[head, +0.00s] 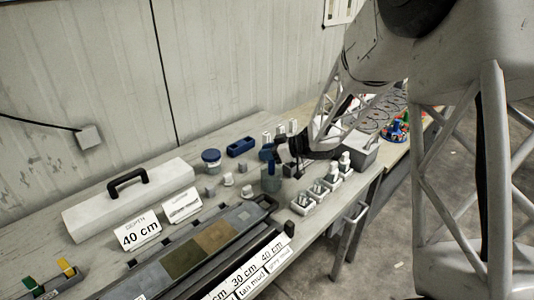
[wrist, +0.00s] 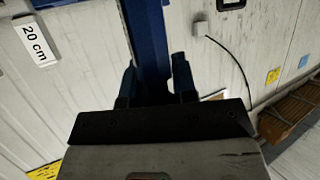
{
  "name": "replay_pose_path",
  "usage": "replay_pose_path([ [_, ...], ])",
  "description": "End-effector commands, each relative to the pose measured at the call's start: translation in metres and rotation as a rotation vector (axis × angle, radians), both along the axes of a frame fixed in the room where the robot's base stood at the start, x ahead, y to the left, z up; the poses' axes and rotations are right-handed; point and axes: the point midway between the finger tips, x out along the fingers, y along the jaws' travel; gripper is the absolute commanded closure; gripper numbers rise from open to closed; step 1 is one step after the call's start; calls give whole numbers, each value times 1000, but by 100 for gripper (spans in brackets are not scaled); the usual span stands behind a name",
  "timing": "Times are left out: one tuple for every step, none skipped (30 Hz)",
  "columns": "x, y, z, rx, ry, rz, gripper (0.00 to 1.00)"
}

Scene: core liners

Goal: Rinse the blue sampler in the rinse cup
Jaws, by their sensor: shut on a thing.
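My gripper (wrist: 155,85) is shut on the blue sampler (wrist: 147,40), whose blue shaft runs up between the two dark fingers in the wrist view. In the head view my gripper (head: 281,153) is over the middle of the bench, with the sampler's blue lower part (head: 271,168) below it, roughly upright. That part stands at a greyish, cup-like vessel (head: 270,184), which looks like the rinse cup. The sampler's tip seems to be inside the cup or just behind its wall; I cannot tell which.
A jar with a blue lid (head: 211,158) and a blue tray (head: 240,146) stand left of the gripper. Small white bottles in holders (head: 318,190) stand close on the right. A long core tray (head: 195,250) lies in front, and a white case (head: 130,200) at the left.

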Motion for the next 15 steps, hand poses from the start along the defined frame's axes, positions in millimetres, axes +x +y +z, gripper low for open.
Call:
replay_pose_path([
  [0, 0, 2, 0, -1, 0, 100],
  [0, 0, 3, 0, -1, 0, 100],
  [0, 0, 5, 1, -1, 0, 100],
  [0, 0, 6, 0, 0, 0, 100],
  [0, 0, 6, 1, -1, -1, 100],
  [0, 0, 8, 0, 0, 0, 100],
  [0, 0, 8, 0, 0, 0, 100],
  [0, 0, 9, 0, 0, 0, 100],
  [0, 0, 10, 0, 0, 0, 100],
  [0, 0, 10, 0, 0, 0, 100],
  [0, 0, 10, 0, 0, 0, 100],
  [0, 0, 10, 0, 0, 0, 100],
  [0, 0, 10, 0, 0, 0, 100],
  [0, 0, 10, 0, 0, 0, 100],
  [0, 0, 10, 0, 0, 0, 100],
])
